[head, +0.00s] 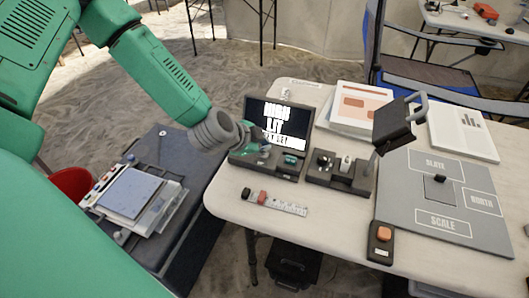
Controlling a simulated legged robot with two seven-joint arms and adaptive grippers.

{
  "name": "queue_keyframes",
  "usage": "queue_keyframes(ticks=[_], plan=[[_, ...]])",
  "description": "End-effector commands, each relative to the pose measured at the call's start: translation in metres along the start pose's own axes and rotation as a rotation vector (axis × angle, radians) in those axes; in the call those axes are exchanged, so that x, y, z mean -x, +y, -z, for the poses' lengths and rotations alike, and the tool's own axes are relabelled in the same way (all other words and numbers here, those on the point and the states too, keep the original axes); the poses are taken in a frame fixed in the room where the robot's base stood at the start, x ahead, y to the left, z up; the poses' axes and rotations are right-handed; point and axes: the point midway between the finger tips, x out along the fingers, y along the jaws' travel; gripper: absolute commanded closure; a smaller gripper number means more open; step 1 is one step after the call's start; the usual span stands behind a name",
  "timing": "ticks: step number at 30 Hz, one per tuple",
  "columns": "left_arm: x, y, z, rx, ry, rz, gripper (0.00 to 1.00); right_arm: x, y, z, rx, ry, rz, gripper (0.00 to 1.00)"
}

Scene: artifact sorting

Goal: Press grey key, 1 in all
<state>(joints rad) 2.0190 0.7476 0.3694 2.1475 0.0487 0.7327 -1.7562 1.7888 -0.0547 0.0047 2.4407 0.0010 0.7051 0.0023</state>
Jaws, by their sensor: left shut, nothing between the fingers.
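A dark device with an upright screen (279,123) showing white lettering stands on the table. Its low base (272,169) carries a teal key (290,160) on the right side. My left gripper (262,150) is at the left part of this base, just in front of the screen. It is shut and empty, and it covers part of the base. I cannot make out a grey key; it may be hidden behind the gripper. Whether the fingertips touch the base I cannot tell. My right gripper is out of view.
A dark box with small parts (340,172) and a raised handled lid (398,123) stands right of the device. A grey sorting board (408,205), a button box (381,243) and a ruler strip (284,206) lie on the table. The front middle is clear.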

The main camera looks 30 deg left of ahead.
Motion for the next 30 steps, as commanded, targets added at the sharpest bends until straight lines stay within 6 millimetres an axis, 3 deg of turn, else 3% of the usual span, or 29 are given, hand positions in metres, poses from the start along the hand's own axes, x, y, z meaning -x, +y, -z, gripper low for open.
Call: queue_keyframes(ticks=[12, 30], plan=[[0.031, -0.023, 0.023, -0.002, 0.0, 0.0, 1.0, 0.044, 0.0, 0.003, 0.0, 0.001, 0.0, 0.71], [0.031, -0.023, 0.023, -0.001, 0.001, 0.0, 1.0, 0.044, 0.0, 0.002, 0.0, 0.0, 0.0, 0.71]])
